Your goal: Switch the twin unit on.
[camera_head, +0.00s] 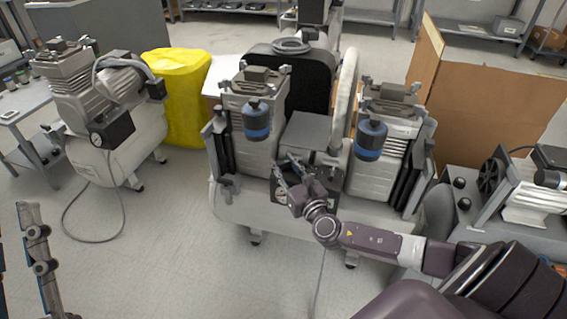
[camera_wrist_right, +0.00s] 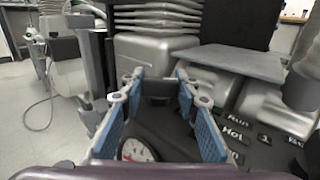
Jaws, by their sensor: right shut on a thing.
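The twin unit (camera_head: 310,213) stands in the middle of the head view, a pale tank with two ribbed pump heads and a dark control box between them. My right gripper (camera_head: 284,168) is at the front of this box. In the right wrist view, its blue-padded fingers (camera_wrist_right: 158,86) stand apart with a dark block-like part (camera_wrist_right: 158,89) between their tips, and they are shut on it. My left gripper (camera_head: 38,250) shows partly at the lower left, away from the unit.
Another compressor (camera_head: 112,140) with a trailing hose stands at the left. A yellow covered thing (camera_head: 180,92) is behind it. A brown board (camera_head: 490,105) and a bench with equipment (camera_head: 510,205) are at the right.

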